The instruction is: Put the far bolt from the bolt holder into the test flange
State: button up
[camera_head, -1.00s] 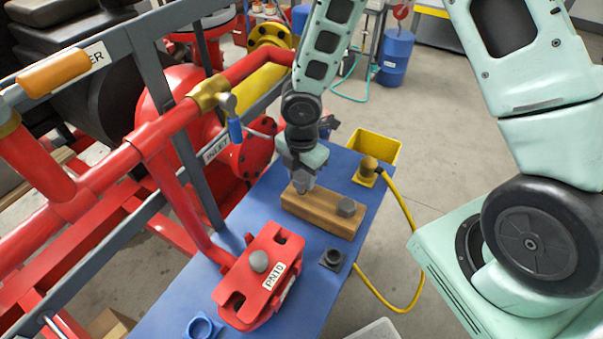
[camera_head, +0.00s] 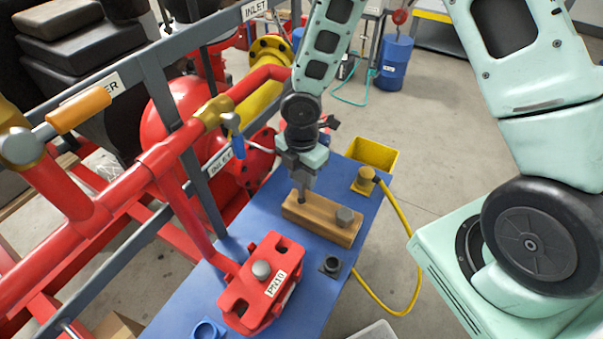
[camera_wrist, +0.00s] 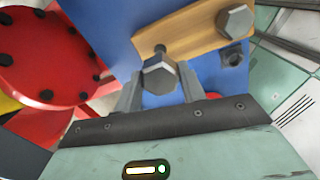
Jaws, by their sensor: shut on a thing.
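My gripper (camera_head: 302,178) is shut on the far bolt (camera_wrist: 160,77), a grey hex bolt. In the wrist view its head sits between the two fingers. In the head view its shank shows below the fingers, upright over the far end of the wooden bolt holder (camera_head: 322,222). I cannot tell whether its tip is still in the hole. The near bolt (camera_head: 345,216) stands in the holder's other end; its head shows in the wrist view (camera_wrist: 234,20). The red test flange (camera_head: 248,307), labelled PN10, lies nearer the camera, with a grey round-headed piece (camera_head: 261,270) on top and open slots.
The blue bench (camera_head: 200,290) carries a dark square fitting (camera_head: 331,266), a blue ring (camera_head: 207,329) and a yellow fitting with hose (camera_head: 366,180). A yellow bin (camera_head: 374,154) is at the far end. Red pipes and grey frame rails (camera_head: 190,165) stand along the left.

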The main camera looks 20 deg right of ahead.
jog(key=shift+r, duration=0.15)
jog(key=shift+r+p, duration=1)
jog(key=shift+p, duration=0.15)
jog(key=shift+r, duration=0.1)
